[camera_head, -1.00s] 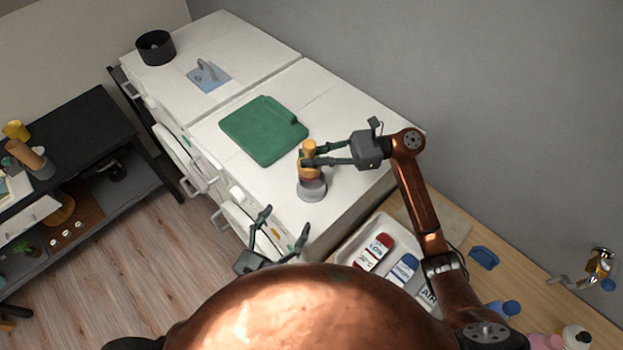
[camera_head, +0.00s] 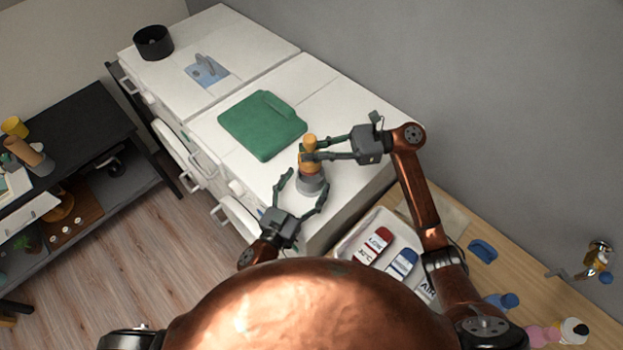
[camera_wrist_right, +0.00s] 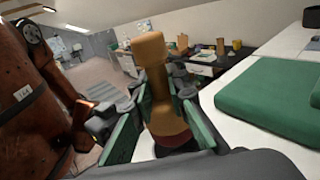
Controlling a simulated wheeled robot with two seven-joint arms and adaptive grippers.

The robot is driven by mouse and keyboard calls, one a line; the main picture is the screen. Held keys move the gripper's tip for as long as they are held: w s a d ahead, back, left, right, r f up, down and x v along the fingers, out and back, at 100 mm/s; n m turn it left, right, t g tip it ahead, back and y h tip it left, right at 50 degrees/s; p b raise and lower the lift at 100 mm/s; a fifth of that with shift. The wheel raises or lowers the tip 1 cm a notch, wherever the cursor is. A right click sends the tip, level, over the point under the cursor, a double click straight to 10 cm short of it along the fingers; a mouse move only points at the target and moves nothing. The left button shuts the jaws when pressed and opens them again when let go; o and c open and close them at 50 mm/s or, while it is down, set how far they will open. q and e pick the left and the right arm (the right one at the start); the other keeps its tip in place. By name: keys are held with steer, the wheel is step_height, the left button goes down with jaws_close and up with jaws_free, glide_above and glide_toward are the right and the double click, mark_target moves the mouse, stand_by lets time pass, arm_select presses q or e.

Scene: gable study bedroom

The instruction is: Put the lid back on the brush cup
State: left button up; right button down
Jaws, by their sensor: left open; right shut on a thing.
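The brush cup (camera_head: 311,184), grey, stands on the white top near its front right end. An orange-yellow knobbed piece (camera_head: 309,143), which looks like the lid, is upright directly above the cup; I cannot tell whether it touches the rim. My right gripper (camera_head: 308,156) is shut on it from the right. In the right wrist view the lid (camera_wrist_right: 153,75) stands between the green fingers, with a dark red band low down; the cup is mostly hidden there. My left gripper (camera_head: 305,181) is open, its fingers on either side of the cup, with no clear contact.
A green folded item (camera_head: 262,125) lies on the white top behind the cup. A white tray (camera_head: 348,246) with labelled bottles is close by at the right front. A black pot (camera_head: 153,43) stands at the far left. A black shelf unit (camera_head: 85,130) is across the floor.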

arm_select(q)
steer(key=shift+w+d, duration=0.15)
steer(key=shift+w, duration=0.2)
steer(key=c, duration=1.8)
arm_select(e)
steer(key=shift+d+f, duration=0.15)
steer(key=shift+f, duration=2.35)
